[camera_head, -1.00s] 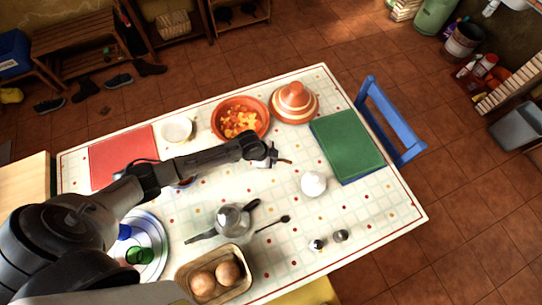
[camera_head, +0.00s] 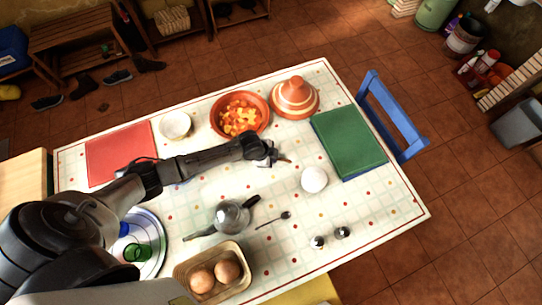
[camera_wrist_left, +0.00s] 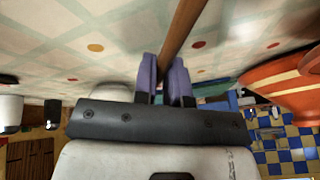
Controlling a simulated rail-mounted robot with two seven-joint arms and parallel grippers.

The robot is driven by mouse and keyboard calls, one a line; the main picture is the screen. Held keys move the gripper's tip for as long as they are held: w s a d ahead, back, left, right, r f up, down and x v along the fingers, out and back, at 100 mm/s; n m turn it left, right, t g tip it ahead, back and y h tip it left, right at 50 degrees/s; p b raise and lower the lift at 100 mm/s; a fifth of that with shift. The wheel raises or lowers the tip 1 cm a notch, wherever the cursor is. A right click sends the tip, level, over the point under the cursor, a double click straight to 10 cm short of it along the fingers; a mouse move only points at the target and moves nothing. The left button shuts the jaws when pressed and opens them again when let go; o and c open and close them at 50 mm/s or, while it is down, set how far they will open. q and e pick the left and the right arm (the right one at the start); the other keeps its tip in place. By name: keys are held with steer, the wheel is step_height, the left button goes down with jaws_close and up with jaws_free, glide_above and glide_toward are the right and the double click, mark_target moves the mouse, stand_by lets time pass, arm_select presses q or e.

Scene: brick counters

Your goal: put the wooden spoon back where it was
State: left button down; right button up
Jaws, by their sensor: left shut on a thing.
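My left gripper (camera_head: 266,153) is over the middle of the table, below the orange bowl. In the left wrist view its purple fingers (camera_wrist_left: 166,80) are shut on a brown wooden stick, the wooden spoon (camera_wrist_left: 184,28). The stick runs from the fingers to the top edge of that view. In the head view only a small brown end of the spoon (camera_head: 284,161) shows beside the fingers. The rest of it is hidden or too small to make out. My right gripper is not in view.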

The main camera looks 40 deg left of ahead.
arm_select(q)
steer(key=c, duration=1.1)
jaws_free()
steer(key=p+v, duration=0.2)
steer(key=v, duration=1.2)
steer(key=shift+d, duration=0.2)
